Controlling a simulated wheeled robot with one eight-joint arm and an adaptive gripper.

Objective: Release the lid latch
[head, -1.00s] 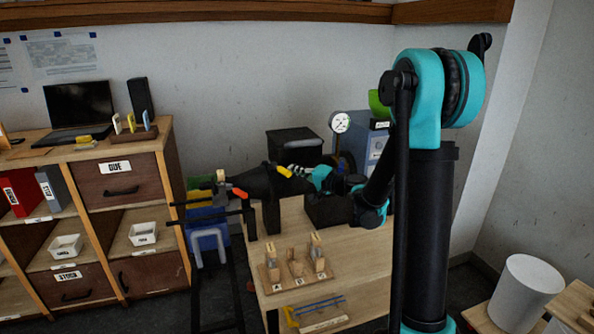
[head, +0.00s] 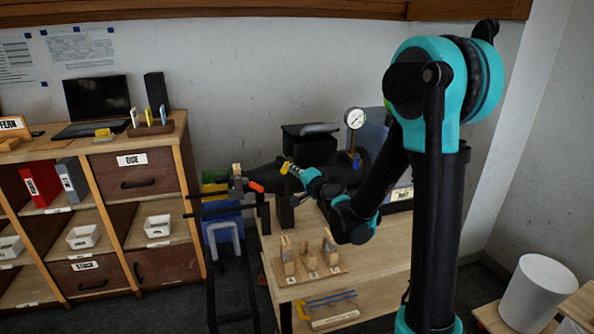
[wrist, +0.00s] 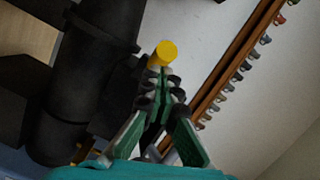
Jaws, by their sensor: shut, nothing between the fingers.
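A dark, rounded housing (head: 262,176) lies on its side on black supports at the back left of the workbench. A small yellow piece (head: 286,167) sits at its front, right at my fingertips; I take it for the latch handle but cannot be sure. My gripper (head: 293,170) reaches in from the right, shut and empty. In the wrist view the yellow piece (wrist: 163,53) shows as a round-ended knob just beyond my closed fingers (wrist: 160,78); I cannot tell whether they touch. The dark housing (wrist: 75,90) fills the left there. An orange lever (head: 256,187) shows at its left end.
A wooden block with several upright pieces (head: 305,266) stands on the front of the workbench (head: 375,255). A black box (head: 310,145) and a dial gauge (head: 355,118) are behind. A shelf unit (head: 190,175) stands left; a white bin (head: 535,290) is at right.

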